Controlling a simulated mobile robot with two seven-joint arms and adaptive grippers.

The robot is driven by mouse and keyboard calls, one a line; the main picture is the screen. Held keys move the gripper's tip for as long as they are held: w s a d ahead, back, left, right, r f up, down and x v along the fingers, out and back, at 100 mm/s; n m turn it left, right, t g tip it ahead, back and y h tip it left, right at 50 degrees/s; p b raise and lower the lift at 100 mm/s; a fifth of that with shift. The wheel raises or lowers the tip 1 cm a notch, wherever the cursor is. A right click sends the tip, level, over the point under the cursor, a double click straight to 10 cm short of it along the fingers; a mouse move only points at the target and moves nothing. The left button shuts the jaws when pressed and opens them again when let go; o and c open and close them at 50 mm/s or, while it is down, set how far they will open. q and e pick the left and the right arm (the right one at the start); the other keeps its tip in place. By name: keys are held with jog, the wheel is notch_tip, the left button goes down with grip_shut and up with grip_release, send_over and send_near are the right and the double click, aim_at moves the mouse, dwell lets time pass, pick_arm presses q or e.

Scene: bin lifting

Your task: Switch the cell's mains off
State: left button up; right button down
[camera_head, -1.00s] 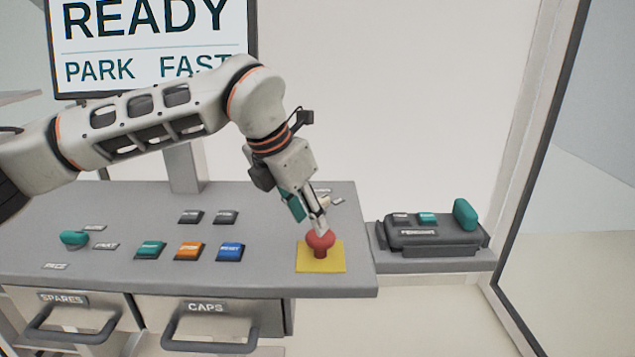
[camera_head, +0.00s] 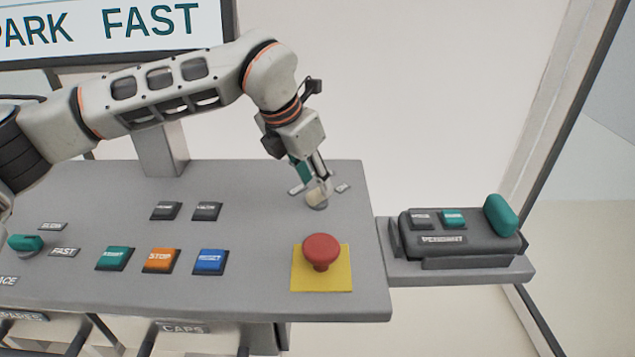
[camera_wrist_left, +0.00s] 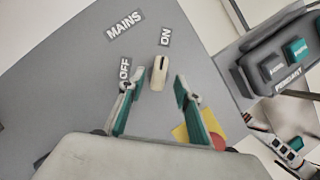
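The mains switch is a cream knob (camera_wrist_left: 158,73) on the grey console, between a MAINS label (camera_wrist_left: 124,25), an ON label (camera_wrist_left: 165,37) and an OFF label (camera_wrist_left: 125,68) in the left wrist view. Its dark mark points towards ON. In the head view the knob (camera_head: 316,197) sits at the console's back right, partly hidden by the fingers. My left gripper (camera_head: 318,181) points down at it. In the left wrist view the left gripper (camera_wrist_left: 155,88) is open, its teal-padded fingers apart on either side of the knob; I cannot tell whether they touch it. My right gripper is not in view.
A red mushroom button (camera_head: 321,252) on a yellow plate (camera_head: 338,280) stands in front of the knob. Teal, orange (camera_head: 161,260) and blue (camera_head: 209,262) buttons lie to the left. A dark pendant (camera_head: 455,236) rests on a side shelf at the right.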

aim_at(320, 196)
pick_arm(q)
jog(key=shift+x, duration=1)
jog(key=shift+w+d+f, duration=0.1)
jog(key=shift+w+f, duration=0.05)
jog(key=shift+f, duration=0.15)
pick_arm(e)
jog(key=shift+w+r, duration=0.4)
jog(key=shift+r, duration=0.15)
pick_arm(q)
grip_shut()
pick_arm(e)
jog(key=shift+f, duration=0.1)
